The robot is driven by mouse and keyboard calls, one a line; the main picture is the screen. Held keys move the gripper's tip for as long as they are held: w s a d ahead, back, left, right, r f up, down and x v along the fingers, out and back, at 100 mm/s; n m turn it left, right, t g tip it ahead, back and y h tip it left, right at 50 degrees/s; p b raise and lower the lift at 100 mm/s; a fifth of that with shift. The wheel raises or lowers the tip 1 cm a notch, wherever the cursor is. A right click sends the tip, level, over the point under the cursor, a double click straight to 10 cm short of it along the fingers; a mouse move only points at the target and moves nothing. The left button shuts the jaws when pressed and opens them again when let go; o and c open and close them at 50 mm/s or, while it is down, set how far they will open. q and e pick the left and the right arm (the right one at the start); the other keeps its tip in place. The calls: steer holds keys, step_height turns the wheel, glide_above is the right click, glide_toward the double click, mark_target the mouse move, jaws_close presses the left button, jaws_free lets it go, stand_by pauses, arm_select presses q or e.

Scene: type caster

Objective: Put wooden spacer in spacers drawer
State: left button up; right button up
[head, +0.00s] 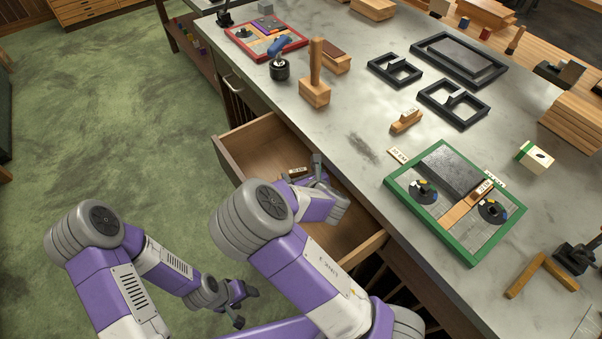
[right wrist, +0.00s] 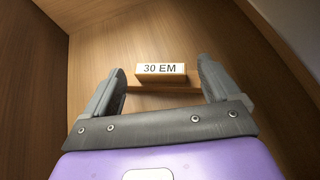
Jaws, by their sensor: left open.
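A small wooden spacer (head: 297,172) with a white label lies inside the open spacers drawer (head: 237,152). In the right wrist view the spacer (right wrist: 162,73) reads "30 EM" and lies on the drawer's wooden bottom. My right gripper (head: 325,182) is down in the drawer. Its fingers (right wrist: 162,90) are apart, one on each side of the spacer, with a visible gap on both sides. My left gripper (head: 240,302) is open and empty, over the green floor outside the drawer.
The grey worktop (head: 345,140) borders the drawer on the right. On it are a green-framed tray (head: 408,208), a small labelled wooden piece (head: 406,122), black frames (head: 455,103), a wooden mallet-like block (head: 315,92) and a red-framed tray (head: 288,48). Green floor lies open at left.

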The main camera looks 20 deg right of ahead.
steer(key=shift+r, duration=0.25)
steer(key=p+v, duration=0.2)
steer(key=v, duration=0.5)
steer(key=shift+s, duration=0.25)
